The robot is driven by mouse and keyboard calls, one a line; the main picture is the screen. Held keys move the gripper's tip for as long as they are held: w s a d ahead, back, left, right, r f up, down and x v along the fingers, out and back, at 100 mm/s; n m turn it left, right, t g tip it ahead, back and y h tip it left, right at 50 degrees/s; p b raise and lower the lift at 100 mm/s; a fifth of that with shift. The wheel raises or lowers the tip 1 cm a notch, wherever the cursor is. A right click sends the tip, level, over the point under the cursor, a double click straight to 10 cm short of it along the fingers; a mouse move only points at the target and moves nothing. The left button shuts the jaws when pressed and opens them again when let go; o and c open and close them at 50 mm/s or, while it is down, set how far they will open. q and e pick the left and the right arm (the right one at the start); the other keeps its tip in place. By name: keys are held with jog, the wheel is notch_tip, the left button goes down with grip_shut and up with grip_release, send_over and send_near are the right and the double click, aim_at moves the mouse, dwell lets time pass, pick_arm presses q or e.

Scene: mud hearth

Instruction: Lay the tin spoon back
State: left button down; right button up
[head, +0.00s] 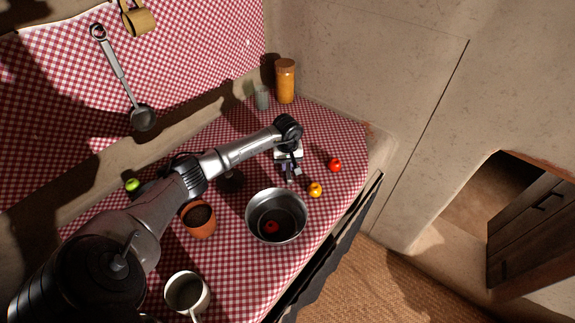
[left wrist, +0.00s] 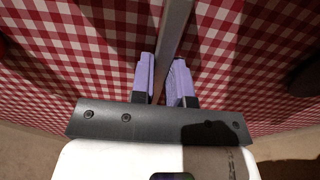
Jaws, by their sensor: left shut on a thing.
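My left gripper (head: 291,174) is over the checked cloth, near the far right part of the counter. In the left wrist view its purple fingers (left wrist: 166,82) are closed on a long, narrow grey metal strip, which looks like the handle of the tin spoon (left wrist: 172,35). The strip runs from between the fingers up past the top edge of the view. The spoon's bowl end is not visible there, and in the head view the spoon cannot be clearly made out. My right gripper is not in view.
An orange fruit (head: 315,190) and a red one (head: 335,165) lie to the right. A terracotta pot (head: 199,228) and white mug (head: 184,289) stand left. A ladle (head: 121,80) hangs on the wall.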

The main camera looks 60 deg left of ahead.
aim_at(288, 166)
pick_arm(q)
jog(key=shift+a, duration=0.1)
jog(key=shift+f, duration=0.15)
jog(key=c, duration=1.1)
grip_release()
jog(key=shift+r, duration=0.35)
notch_tip(288, 166, up, 12)
jog(key=p, duration=0.1)
jog(key=shift+f+p, duration=0.15)
jog(key=shift+p, duration=0.2)
